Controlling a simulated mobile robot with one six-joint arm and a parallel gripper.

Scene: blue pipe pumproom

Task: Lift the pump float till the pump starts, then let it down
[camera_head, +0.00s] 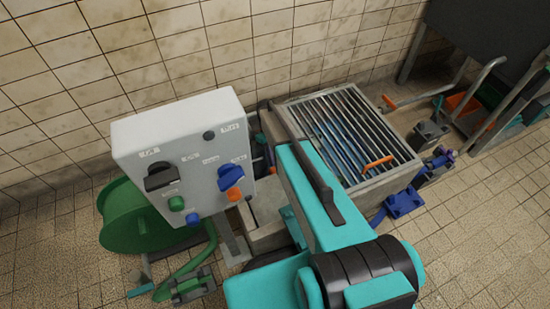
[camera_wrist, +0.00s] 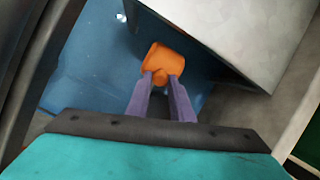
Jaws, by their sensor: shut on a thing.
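The orange pump float (camera_wrist: 165,62) shows in the wrist view, in front of a blue surface. My gripper (camera_wrist: 161,78) is shut on it, with both grey-purple fingers against its near end. I cannot tell whether the float is raised or touching anything beneath. In the head view my teal arm reaches toward the pit beside the grate, and the fingers and float are hidden. A white control box (camera_head: 181,145) stands left of my arm, with a black knob, a blue knob and green, blue and orange buttons. Whether the pump runs cannot be told.
A barred grate (camera_head: 345,130) with an orange handle covers the concrete pit right of my arm. A green hose reel (camera_head: 130,222) stands behind the control box. Blue fittings (camera_head: 404,203) lie at the pit's right corner. A pale panel (camera_wrist: 235,30) is close to the float.

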